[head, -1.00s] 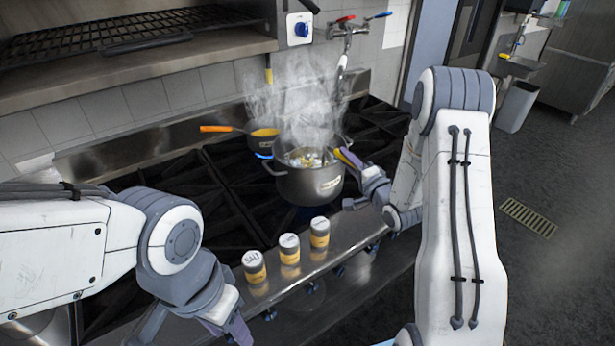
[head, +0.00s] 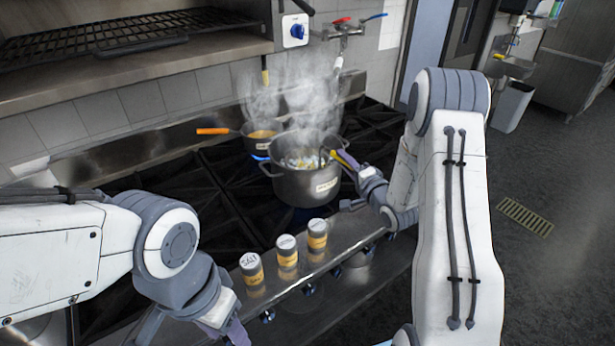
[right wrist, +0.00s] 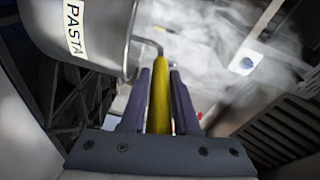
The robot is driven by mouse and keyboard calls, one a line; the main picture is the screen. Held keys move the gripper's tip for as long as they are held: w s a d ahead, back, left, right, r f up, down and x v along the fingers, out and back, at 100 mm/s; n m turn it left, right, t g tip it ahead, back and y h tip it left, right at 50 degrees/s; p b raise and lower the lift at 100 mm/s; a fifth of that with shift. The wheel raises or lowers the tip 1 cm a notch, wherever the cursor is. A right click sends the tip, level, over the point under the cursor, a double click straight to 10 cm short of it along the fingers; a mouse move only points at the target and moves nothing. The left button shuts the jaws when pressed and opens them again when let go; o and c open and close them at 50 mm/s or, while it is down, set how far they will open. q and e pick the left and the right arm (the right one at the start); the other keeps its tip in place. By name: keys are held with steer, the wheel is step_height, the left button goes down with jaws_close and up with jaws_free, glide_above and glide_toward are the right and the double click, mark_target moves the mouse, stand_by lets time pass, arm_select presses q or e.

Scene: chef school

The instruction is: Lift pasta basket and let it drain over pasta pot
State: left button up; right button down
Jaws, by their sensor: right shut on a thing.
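The grey pasta pot (head: 308,184) stands on the stove with steam rising from it. The label PASTA shows on the pot in the right wrist view (right wrist: 98,42). The pasta basket (head: 300,161) sits inside the pot, with pale and yellow contents; its lower part is hidden by the pot wall. My right gripper (head: 350,164) is at the pot's right rim, shut on the basket's yellow handle (right wrist: 160,98), which lies between its purple fingers. My left gripper (head: 236,332) hangs low near the bottom edge, away from the pot; its jaw opening is unclear.
A small pan (head: 262,142) with an orange handle stands behind the pot at left, a blue flame beside it. Several seasoning jars (head: 287,250) line the steel front ledge (head: 350,238). A tap (head: 345,30) is on the back wall. The left burners are clear.

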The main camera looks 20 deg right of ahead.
steer(key=shift+r, duration=0.15)
step_height(320, 180, up, 9)
steer(key=shift+f+b, duration=0.1)
steer(key=shift+b, duration=0.85)
steer(key=shift+r+p, duration=1.9)
steer(key=shift+r, duration=0.85)
stand_by(1.7)
step_height(320, 180, up, 4)
steer(key=p, duration=0.3)
steer(key=shift+r+p, duration=0.1)
steer(key=shift+p, duration=0.25)
